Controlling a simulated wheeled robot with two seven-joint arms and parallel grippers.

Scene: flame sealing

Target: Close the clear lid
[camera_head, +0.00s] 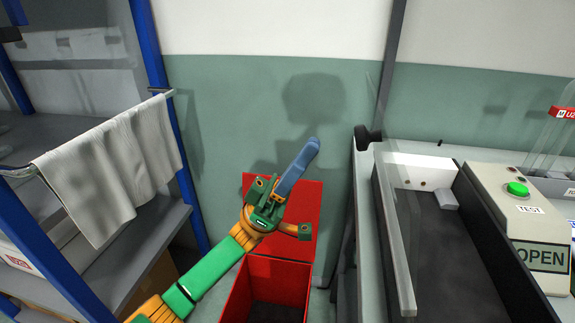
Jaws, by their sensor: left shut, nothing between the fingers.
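The clear lid (397,225) is a see-through panel with a pale edge, standing raised along the left side of the dark chamber (445,230) of a bench machine. The chamber is uncovered. My left gripper (312,147) is left of the lid and apart from it, in front of the wall and above a red bin. Its blue fingers are shut together with nothing between them, pointing up and right. My right gripper is not in view.
The red bin (240,295) stands open below my left arm. A blue-framed shelf (160,75) with a white cloth (110,170) is at the left. A control box (525,215) with a green button (517,188) and an OPEN sign is right of the chamber.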

